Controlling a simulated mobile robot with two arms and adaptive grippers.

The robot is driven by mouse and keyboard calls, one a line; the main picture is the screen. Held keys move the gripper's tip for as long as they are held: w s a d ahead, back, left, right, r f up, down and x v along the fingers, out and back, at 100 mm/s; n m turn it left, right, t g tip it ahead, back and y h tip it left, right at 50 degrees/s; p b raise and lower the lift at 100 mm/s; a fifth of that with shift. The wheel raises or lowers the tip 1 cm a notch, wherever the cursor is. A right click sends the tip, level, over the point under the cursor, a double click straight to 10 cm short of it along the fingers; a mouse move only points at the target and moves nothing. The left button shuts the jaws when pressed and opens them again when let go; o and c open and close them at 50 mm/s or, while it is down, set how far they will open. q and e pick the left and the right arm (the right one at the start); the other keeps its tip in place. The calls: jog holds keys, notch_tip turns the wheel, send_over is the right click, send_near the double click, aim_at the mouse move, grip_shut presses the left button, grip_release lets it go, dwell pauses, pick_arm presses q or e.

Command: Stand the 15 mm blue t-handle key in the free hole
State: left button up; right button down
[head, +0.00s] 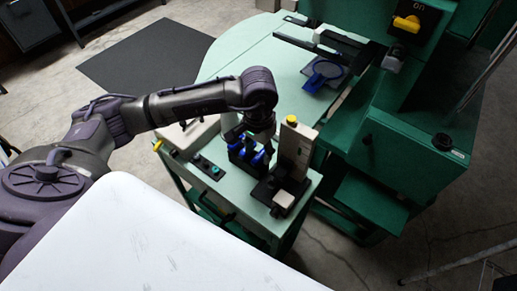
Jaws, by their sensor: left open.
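My left gripper (248,146) hangs down over the small pale-green bench top and is open. Several small blue pieces (258,159) show at and around its fingers. They look like handles of blue keys, but they are too small for me to tell the 15 mm one or whether any is between the fingers. A dark block or stand seems to be under them, largely hidden by my gripper. I cannot make out a free hole. My right gripper is not in view.
An upright beige instrument with a yellow knob (292,121) stands on a black base close right of my left gripper. A control panel (208,167) lies left. Behind are a round green table (235,62) with a blue-handled item (323,73) and a large green machine (408,140).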

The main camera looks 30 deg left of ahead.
pick_arm(q)
notch_tip(320, 180, up, 12)
dwell(0.4)
jog(key=shift+s+d+f, duration=0.1)
